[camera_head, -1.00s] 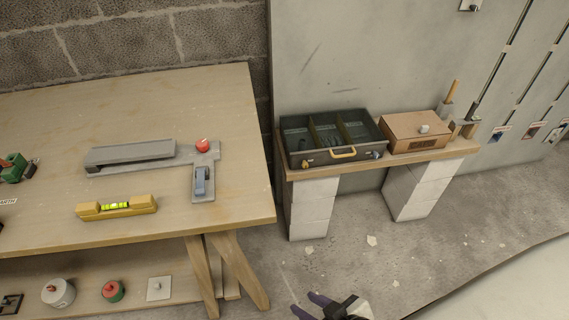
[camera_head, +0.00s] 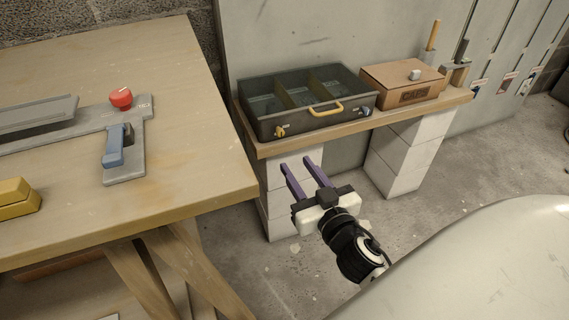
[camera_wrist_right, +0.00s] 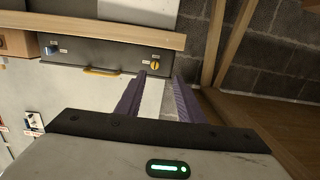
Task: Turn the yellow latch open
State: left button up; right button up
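The yellow latch (camera_head: 280,131) is a small knob on the front of a dark grey open case (camera_head: 300,125), near its left end. It also shows in the right wrist view (camera_wrist_right: 155,63), just beyond the fingertips. My right gripper (camera_head: 296,162) has purple fingers spread apart with nothing between them. It is in front of and below the latch, apart from it. The fingers also show in the right wrist view (camera_wrist_right: 159,77). A blue latch (camera_head: 365,91) is at the right end of the case front, and a yellow handle (camera_head: 326,108) lies between. My left gripper is out of view.
The case stands on a wooden shelf (camera_head: 345,128) on white block piers. A cardboard box (camera_head: 402,84) stands to its right. A workbench (camera_head: 190,165) with a red knob (camera_head: 121,97) is at the left, near my right arm. Floor between bench and piers is open.

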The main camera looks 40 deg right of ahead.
aim_at(281, 134)
jog(key=shift+t+h, duration=0.3)
jog(key=x, duration=0.3)
jog(key=b+x, duration=0.1)
jog(key=x, duration=0.7)
jog(key=shift+d+r, duration=0.1)
jog(key=shift+d, duration=0.3)
jog(key=shift+c, duration=0.3)
grip_shut()
